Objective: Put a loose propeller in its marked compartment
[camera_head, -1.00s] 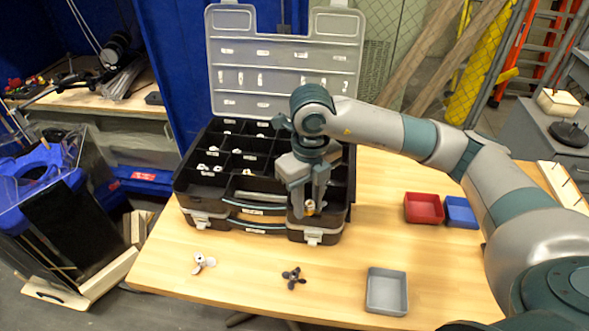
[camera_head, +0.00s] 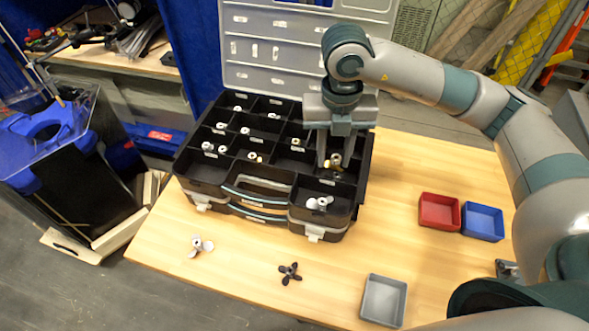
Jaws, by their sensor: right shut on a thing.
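A white propeller (camera_head: 200,246) and a black propeller (camera_head: 290,273) lie loose on the table in front of the open black case (camera_head: 240,180). My right gripper (camera_head: 331,163) is over the right part of the case. It is shut on a small grey and brass-coloured part (camera_head: 336,160), mostly hidden by the fingers, so its shape is unclear. White pieces (camera_head: 319,202) lie in the front right compartment, below and in front of the gripper. Several other compartments hold small light pieces. My left gripper is not in view.
A red bin (camera_head: 439,211) and a blue bin (camera_head: 483,222) stand right of the case. A grey bin (camera_head: 383,300) is at the table's front. The case's raised lid (camera_head: 290,50) stands behind it. The table between case and loose propellers is clear.

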